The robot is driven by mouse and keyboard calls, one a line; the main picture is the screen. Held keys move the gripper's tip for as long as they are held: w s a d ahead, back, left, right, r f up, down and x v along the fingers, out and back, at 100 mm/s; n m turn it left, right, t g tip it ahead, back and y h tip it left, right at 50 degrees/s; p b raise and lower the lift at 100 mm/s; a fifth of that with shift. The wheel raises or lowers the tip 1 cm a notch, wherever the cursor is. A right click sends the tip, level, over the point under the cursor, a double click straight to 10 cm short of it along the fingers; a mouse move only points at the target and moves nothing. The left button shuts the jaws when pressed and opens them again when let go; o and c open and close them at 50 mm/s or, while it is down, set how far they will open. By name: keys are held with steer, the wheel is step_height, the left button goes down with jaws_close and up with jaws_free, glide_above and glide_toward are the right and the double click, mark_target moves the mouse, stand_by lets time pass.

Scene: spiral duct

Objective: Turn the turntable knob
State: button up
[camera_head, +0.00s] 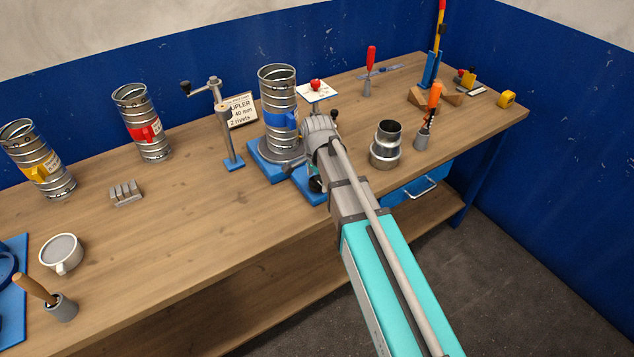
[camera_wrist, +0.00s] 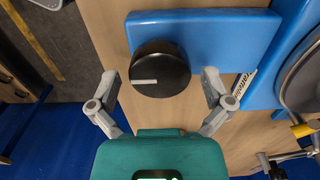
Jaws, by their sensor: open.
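The turntable knob (camera_wrist: 165,62) is a black round knob with a white pointer line, on the front of a blue box (camera_wrist: 215,35) in the wrist view. The pointer lies to the lower left of the knob's face. My gripper (camera_wrist: 159,84) is open, with one finger on each side of the knob and a visible gap on both sides. In the head view my arm mostly hides the knob and the gripper. The grey turntable (camera_head: 284,158) on its blue base (camera_head: 262,172) carries a ribbed metal duct (camera_head: 278,92) with a blue band.
A crank stand (camera_head: 228,135) stands left of the turntable. A metal coupler (camera_head: 386,150) and a grey tool holder (camera_head: 423,141) stand to the right. Ducts with red (camera_head: 143,110) and yellow (camera_head: 30,150) bands stand farther left.

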steer(key=c, duration=1)
steer(key=shift+n, duration=0.5)
steer(key=n, duration=0.3)
steer(key=shift+n, duration=0.3)
steer(key=n, duration=1.4)
